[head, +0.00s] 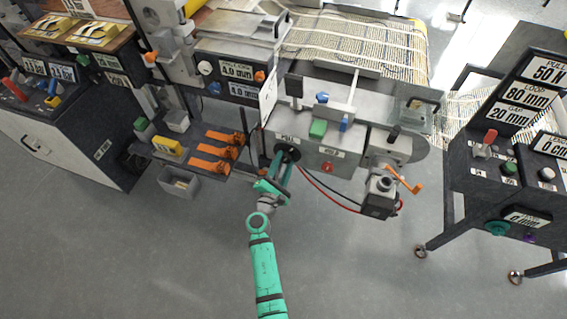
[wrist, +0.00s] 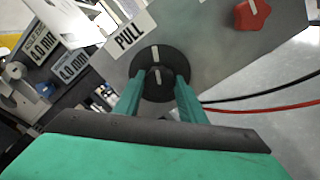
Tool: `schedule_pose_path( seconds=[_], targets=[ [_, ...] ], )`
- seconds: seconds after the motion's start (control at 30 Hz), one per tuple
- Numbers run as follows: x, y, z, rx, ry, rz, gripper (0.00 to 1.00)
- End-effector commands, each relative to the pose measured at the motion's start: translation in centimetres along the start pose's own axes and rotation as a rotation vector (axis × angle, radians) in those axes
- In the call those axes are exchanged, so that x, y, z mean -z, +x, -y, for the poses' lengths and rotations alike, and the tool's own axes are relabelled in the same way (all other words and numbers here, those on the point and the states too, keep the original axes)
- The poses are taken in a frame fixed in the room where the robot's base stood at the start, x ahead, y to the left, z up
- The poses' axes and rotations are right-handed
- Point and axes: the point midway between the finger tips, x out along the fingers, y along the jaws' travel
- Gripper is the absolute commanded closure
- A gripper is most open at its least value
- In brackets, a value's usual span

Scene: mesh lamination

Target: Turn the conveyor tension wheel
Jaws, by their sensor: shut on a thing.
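A round black wheel (head: 289,151) with a white mark sits on the grey front panel of the machine, beside a PULL label. It also shows in the wrist view (wrist: 164,57), with a smaller black hub with a white line in front of it. My gripper (head: 281,166) reaches the wheel from below. In the wrist view, its two teal fingers (wrist: 158,84) are shut on the hub of the black wheel, one on each side. The fingers hide part of the wheel's lower rim.
A red knob (head: 328,168) is right of the wheel on the same panel. Red and black cables (head: 331,192) hang close to my gripper's right. Orange-handled clamps (head: 212,152) lie on a shelf at left. A cart with displays (head: 520,100) stands at right. The floor below is clear.

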Motion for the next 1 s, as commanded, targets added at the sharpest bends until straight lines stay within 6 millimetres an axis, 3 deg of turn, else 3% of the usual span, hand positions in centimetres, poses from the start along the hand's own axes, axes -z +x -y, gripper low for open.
schedule_pose_path(
  seconds=[0.3,0.8,0.83,0.87,0.9,1.0],
  targets=[
    [0.25,-0.16,-0.03,-0.001,-0.102,-0.005,0.86],
    [0.28,-0.17,-0.02,-0.001,-0.117,-0.005,0.86],
    [0.28,-0.18,-0.02,-0.001,-0.117,-0.005,0.56],
    [0.28,-0.18,-0.02,-0.001,-0.117,-0.005,0.49],
    [0.26,-0.16,-0.02,-0.001,-0.117,-0.005,0.45],
    [0.18,-0.11,-0.02,-0.001,-0.116,-0.003,0.45]
  ],
)
